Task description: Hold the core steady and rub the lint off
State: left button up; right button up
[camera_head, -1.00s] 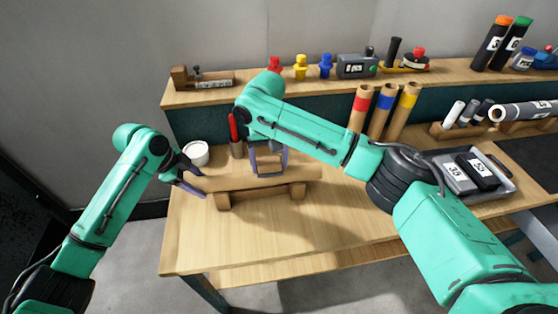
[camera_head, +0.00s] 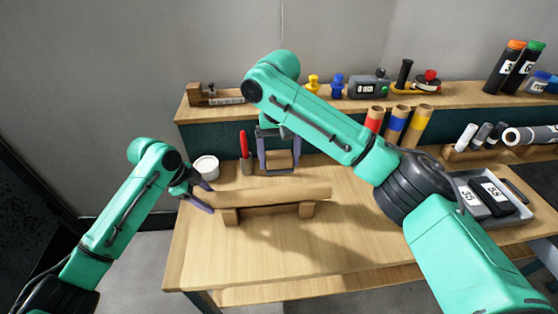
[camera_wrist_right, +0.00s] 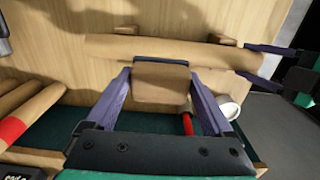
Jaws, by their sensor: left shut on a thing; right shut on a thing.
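The core is a brown cardboard tube (camera_head: 285,195) lying across a wooden cradle (camera_head: 268,212) on the bench. My left gripper (camera_head: 200,195) is shut on the tube's left end; in the right wrist view it shows at the right edge (camera_wrist_right: 268,62). My right gripper (camera_head: 278,163) is shut on a tan block (camera_head: 279,160) with a dark edge. It holds the block above the core, apart from it in the head view. In the right wrist view the block (camera_wrist_right: 161,84) sits between both fingers, with the core (camera_wrist_right: 185,53) beyond. I can make out no lint.
Coloured-band tubes (camera_head: 397,125) stand at the back right, near a grey tray (camera_head: 510,206). The bench front is clear.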

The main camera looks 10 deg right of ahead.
dwell(0.3)
pick_arm(q)
jog(key=o, duration=1.5)
jog(key=v, duration=1.2)
